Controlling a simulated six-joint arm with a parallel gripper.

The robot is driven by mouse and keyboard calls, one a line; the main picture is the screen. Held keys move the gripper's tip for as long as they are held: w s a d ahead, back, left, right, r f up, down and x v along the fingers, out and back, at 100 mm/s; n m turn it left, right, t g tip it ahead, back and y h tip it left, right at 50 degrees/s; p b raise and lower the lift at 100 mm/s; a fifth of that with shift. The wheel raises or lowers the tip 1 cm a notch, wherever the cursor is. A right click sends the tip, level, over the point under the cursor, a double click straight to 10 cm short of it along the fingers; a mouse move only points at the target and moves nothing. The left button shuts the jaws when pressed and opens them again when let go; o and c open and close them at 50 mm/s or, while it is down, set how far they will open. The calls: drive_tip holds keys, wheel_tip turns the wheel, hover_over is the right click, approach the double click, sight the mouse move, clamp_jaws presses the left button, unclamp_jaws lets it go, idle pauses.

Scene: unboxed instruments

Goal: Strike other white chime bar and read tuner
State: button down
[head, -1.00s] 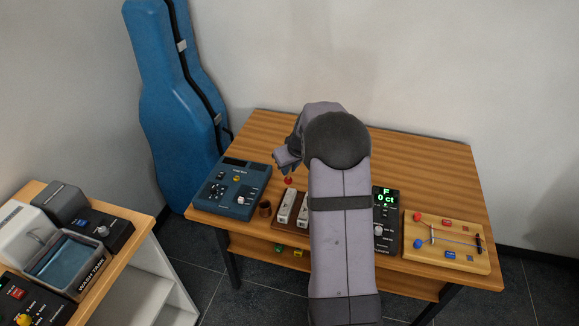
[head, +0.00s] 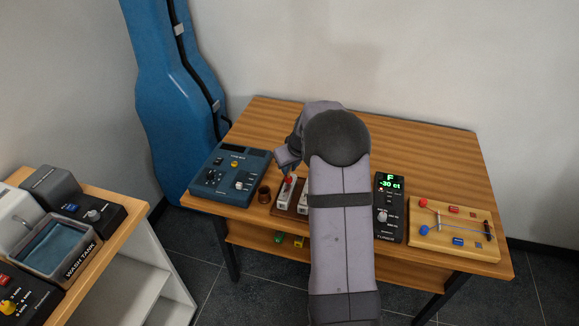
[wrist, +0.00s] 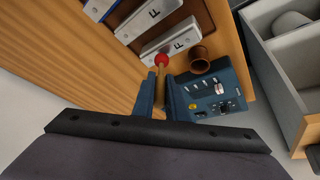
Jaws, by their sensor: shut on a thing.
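My gripper (head: 288,166) is shut on the wooden handle of a mallet (wrist: 161,78), held between its blue fingers (wrist: 163,100). The mallet's red head (wrist: 162,59) is at the end of a white chime bar marked F (wrist: 181,37), the one nearest the brown cup; I cannot tell whether they touch. A second white bar marked F (wrist: 148,16) lies beside it. My arm hides part of the bars in the head view. The black tuner (head: 389,225) shows a green F and -30 ct.
A blue device (head: 226,178) and the brown cup (head: 264,194) stand left of the bars. A wooden string board (head: 470,222) is right of the tuner. A blue instrument case (head: 175,100) stands behind left. The table's back is clear.

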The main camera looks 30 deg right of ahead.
wheel_tip(320, 180, up, 5)
drive_tip(key=p, duration=0.2)
drive_tip(key=shift+p, duration=0.35)
drive_tip(key=shift+f, duration=0.1)
idle(1.0)
